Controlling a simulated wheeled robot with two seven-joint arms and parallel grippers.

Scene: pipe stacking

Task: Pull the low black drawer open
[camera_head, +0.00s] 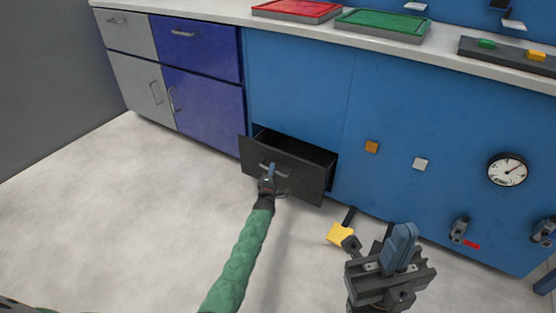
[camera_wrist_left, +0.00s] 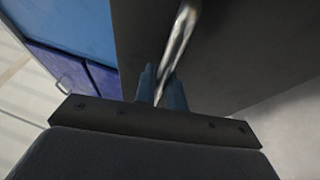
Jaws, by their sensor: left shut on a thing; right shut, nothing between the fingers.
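The low black drawer (camera_head: 300,177) stands part-way out of the blue cabinet front in the head view, with its dark inside showing from above. My left gripper (camera_head: 270,172) is at the drawer's front, shut on its metal handle (camera_head: 280,175). In the left wrist view the two blue fingers (camera_wrist_left: 162,88) close around the bright handle bar (camera_wrist_left: 180,35), with the black drawer front (camera_wrist_left: 225,45) behind it. My right gripper (camera_head: 400,247) is shut and empty, in the lower right of the head view, apart from the drawer.
Grey and blue cabinets (camera_head: 200,95) with handles stand left of the drawer. A red tray (camera_head: 297,9) and a green tray (camera_head: 383,25) lie on the white counter. A yellow object (camera_head: 340,234) is near my right gripper. The floor (camera_head: 150,210) in front of the drawer's left is clear.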

